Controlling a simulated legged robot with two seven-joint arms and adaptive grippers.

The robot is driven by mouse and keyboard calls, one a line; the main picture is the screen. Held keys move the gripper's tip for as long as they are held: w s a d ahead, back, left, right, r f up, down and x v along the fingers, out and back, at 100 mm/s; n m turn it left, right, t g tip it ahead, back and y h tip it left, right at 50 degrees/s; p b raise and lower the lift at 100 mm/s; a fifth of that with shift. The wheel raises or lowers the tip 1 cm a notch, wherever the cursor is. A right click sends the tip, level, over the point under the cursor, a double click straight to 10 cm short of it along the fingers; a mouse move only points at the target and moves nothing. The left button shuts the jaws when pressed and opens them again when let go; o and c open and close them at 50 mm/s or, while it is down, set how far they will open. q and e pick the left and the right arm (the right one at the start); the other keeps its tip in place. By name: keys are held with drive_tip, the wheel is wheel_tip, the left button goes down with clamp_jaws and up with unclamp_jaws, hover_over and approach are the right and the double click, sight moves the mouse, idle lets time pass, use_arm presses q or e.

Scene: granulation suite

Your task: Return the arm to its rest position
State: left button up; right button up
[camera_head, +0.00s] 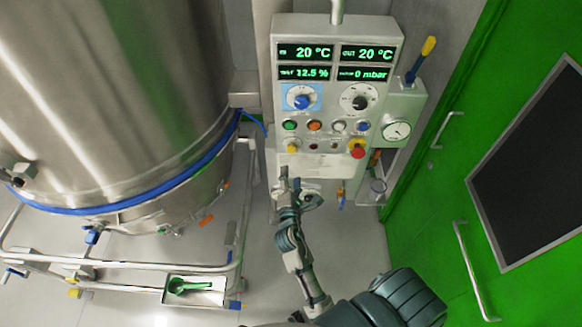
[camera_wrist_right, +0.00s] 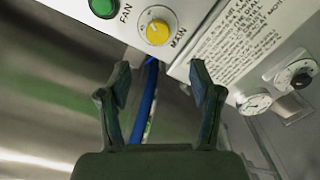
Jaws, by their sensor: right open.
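My right arm reaches up from the bottom of the head view. Its gripper (camera_head: 290,180) is just below the lower edge of the control panel (camera_head: 335,100). In the right wrist view the two fingers of the right gripper (camera_wrist_right: 160,90) stand apart with nothing between them. Beyond them are the panel's underside, a yellow MAIN knob (camera_wrist_right: 157,30) and a green FAN button (camera_wrist_right: 103,6). The knob also shows at the panel's lower left in the head view (camera_head: 292,148). My left gripper is in neither view.
A large steel vessel (camera_head: 110,100) with a blue band stands on the left, on a railed frame (camera_head: 130,262). A small tray (camera_head: 215,296) holds a green scoop (camera_head: 190,286). A gauge (camera_head: 396,131) is right of the panel. A green door (camera_head: 450,180) stands at the right.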

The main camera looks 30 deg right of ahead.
drive_tip(key=shift+s+a, duration=0.1)
drive_tip(key=shift+s, duration=0.05)
idle(0.4)
